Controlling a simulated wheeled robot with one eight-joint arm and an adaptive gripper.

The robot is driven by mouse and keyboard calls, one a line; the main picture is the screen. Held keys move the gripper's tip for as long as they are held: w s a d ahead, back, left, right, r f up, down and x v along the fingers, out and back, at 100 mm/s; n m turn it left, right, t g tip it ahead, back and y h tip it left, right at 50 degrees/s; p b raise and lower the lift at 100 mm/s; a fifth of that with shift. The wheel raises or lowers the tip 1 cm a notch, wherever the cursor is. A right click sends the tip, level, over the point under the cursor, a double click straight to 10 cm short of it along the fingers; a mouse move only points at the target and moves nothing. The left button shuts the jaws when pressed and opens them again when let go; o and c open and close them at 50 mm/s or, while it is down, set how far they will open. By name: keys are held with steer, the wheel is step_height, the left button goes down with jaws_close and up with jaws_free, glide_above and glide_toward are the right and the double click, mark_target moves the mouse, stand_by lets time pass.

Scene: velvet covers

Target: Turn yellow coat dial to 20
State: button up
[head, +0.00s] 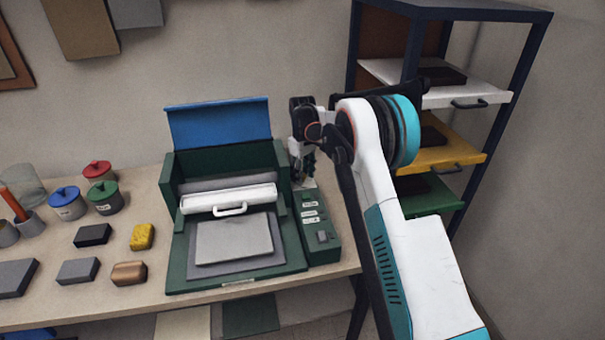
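A dark green machine (178,272) with a raised blue lid (221,124) stands on the table. Its narrow control panel (333,252) runs along the right side, with several small white labels and a grey square button or switch (322,236) near the front. My gripper (303,181) points down over the back end of this panel, its fingers close to the surface there. No yellow dial can be made out; the gripper covers the back of the panel. Whether the fingers are open, shut or touching anything is too small to tell.
Jars with blue (65,195), red (98,169) and green (104,192) lids stand left of the machine, with several small blocks and a yellow sponge-like piece (142,236). A shelf rack with white (440,97), yellow (455,154) and green (432,203) trays stands behind my arm at right.

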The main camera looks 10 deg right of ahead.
steer(key=c, duration=0.7)
steer(key=shift+m, duration=0.4)
steer(key=m, duration=0.3)
steer(key=shift+m, duration=1.9)
steer(key=o, duration=1.1)
